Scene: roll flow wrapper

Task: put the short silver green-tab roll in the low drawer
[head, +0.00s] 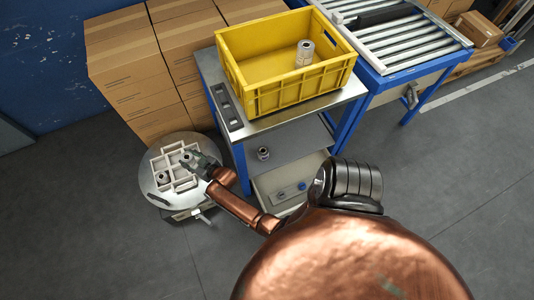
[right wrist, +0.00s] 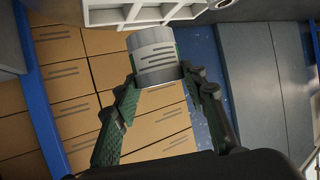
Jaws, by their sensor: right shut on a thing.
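My right gripper (head: 196,162) is over the divided white tray on the round stand at the left of the head view. It is shut on a short silver roll (head: 187,156). In the right wrist view the silver roll (right wrist: 152,48) with green at its edge sits between the fingertips of the right gripper (right wrist: 160,88). In that view it stands clear of the tray's edge; the exact gap cannot be told. The low drawer (head: 262,192) of the metal cart is pulled out, with a few small things in it. My left gripper is not in view.
The divided tray (head: 160,163) holds another roll (head: 162,178). A dark-ended roll (head: 263,153) stands on the cart's middle shelf. A yellow crate (head: 290,93) with a silver roll (head: 305,52) sits on the cart top. Cardboard boxes (head: 125,65) are stacked behind the stand.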

